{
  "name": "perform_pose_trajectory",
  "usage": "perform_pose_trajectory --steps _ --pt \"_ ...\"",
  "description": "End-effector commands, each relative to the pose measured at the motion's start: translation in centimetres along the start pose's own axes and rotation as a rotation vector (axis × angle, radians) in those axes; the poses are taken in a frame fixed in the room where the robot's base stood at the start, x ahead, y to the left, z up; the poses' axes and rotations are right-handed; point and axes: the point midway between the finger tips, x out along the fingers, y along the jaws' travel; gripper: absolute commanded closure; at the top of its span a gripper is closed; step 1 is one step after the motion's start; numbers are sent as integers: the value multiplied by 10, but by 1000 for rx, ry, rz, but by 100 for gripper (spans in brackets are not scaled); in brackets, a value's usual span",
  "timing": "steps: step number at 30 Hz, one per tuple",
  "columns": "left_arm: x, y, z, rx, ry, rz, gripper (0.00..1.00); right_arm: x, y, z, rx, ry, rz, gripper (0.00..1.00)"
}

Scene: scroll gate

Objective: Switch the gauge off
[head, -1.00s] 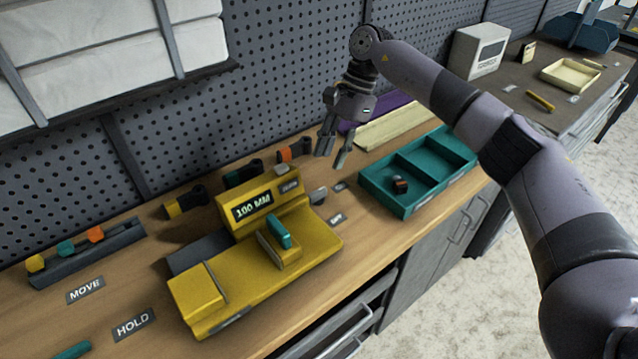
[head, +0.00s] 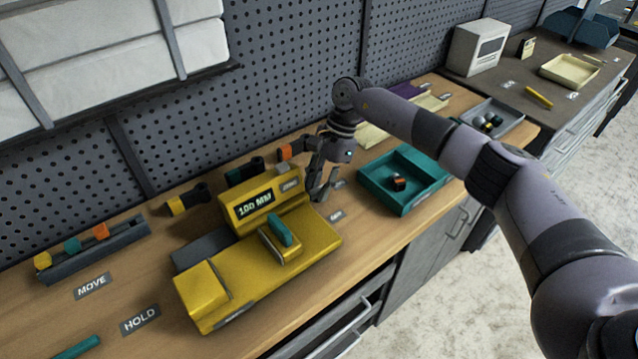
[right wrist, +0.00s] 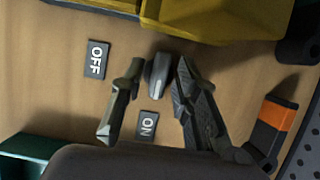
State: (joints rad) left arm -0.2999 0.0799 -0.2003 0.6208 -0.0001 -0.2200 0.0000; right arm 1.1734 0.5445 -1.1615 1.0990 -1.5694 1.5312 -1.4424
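The yellow gauge (head: 262,262) stands on the bench with its display lit and reading 100 MM. A grey switch lever (right wrist: 158,76) sticks out from its side in the right wrist view and points toward the ON label (right wrist: 147,125). The OFF label (right wrist: 97,60) lies to the left of the lever there. My right gripper (right wrist: 158,82) is open, with one finger on each side of the lever and narrow gaps visible. In the head view my right gripper (head: 318,190) is beside the gauge's right end and hides the lever. My left gripper is not in view.
A teal tray (head: 372,188) with a small dark and orange piece is right of the gripper.

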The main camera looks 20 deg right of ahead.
Motion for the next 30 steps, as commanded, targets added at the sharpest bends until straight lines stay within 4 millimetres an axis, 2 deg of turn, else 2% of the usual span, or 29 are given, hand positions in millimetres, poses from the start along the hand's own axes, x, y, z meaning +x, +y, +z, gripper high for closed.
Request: perform_pose_trajectory --steps 12,23,30 --pt "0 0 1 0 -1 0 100 -1 0 0 0 0 0 100" --pt "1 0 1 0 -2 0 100 -1 0 0 7 0 -4 100" --pt "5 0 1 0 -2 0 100 0 1 -1 76 1 -34 100"
